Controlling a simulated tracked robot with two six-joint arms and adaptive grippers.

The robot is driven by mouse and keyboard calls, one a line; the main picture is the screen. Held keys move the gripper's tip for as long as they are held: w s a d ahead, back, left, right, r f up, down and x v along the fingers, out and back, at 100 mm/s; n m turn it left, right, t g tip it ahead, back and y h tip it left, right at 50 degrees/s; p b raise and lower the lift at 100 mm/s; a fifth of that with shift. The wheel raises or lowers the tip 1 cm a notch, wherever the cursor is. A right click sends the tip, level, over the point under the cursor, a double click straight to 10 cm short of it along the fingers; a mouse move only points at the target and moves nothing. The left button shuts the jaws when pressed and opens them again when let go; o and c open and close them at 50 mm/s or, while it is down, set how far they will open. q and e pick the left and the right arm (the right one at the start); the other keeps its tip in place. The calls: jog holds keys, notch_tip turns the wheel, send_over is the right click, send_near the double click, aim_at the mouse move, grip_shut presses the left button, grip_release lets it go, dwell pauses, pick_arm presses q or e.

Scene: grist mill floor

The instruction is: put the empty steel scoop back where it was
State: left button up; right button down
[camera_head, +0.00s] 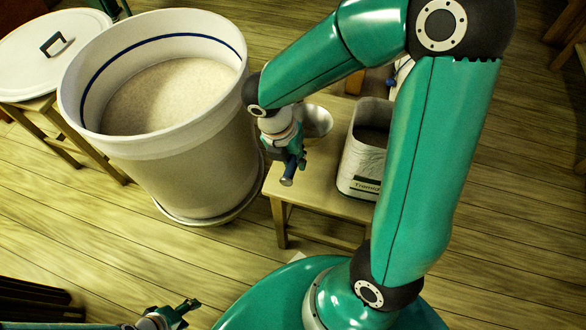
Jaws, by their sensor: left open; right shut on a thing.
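The steel scoop shows as a shiny bowl (318,121) and a dark blue-grey handle end sticking out at the front. My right gripper (290,160) is shut on the scoop by its handle, over the left part of a small wooden table (315,190). The inside of the bowl is partly hidden, and I cannot tell whether it touches the table top. My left gripper (187,311) is open and empty, low at the bottom edge of the view, far from the scoop.
A large white bin (190,165) of pale grain stands left of the table, close to my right gripper. A labelled canister (361,160) stands on the table, partly behind my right arm. A white lid (50,60) rests on a stool at far left.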

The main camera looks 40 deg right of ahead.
jog(key=x, duration=0.1)
jog(key=b+x, duration=0.1)
jog(key=x, duration=0.2)
jog(key=shift+w+a, duration=0.25)
jog(key=shift+a, duration=0.15)
jog(key=c, duration=1)
grip_release()
jog(key=p+v, duration=0.4)
jog(key=v, duration=0.8)
